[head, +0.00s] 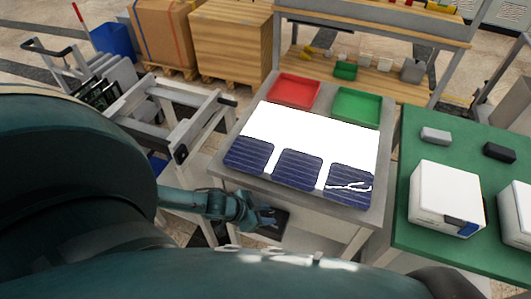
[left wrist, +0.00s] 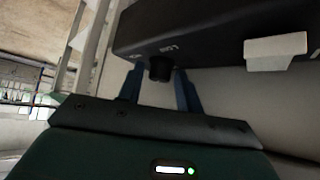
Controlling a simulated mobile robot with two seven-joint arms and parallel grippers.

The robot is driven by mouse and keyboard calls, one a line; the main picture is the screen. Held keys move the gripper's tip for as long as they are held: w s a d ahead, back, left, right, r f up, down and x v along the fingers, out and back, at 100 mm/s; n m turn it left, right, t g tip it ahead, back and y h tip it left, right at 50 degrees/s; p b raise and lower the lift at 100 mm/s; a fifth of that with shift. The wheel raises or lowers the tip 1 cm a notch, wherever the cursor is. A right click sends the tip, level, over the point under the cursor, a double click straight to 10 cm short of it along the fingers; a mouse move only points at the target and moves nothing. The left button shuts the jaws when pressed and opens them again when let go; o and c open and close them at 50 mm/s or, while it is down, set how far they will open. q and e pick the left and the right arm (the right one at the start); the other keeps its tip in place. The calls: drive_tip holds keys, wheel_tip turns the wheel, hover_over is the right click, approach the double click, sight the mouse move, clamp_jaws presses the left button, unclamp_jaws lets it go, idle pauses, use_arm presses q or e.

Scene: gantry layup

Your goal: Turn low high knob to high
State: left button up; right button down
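The low high knob (left wrist: 159,68) is a small black knob on the face of a dark box (left wrist: 215,30) in the left wrist view. Small pale lettering sits beside it, too small to read surely. My left gripper (left wrist: 160,84) has its two blue fingers apart, one on each side of the knob, with gaps showing between them and it. In the head view my left gripper (head: 262,214) is at the dark box (head: 272,221) below the table's front edge, and the knob is hidden there. My right gripper is not in view.
A pale block-shaped part (left wrist: 275,52) sticks out on the box, right of the knob. Above is a table (head: 225,182) with a white sheet, blue solar cells (head: 298,170), a red tray (head: 293,79) and a green tray (head: 357,93). A green table (head: 400,235) stands at right.

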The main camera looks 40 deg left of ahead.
use_arm(q)
drive_tip(key=shift+r, duration=0.1)
drive_tip(key=v, duration=1.3)
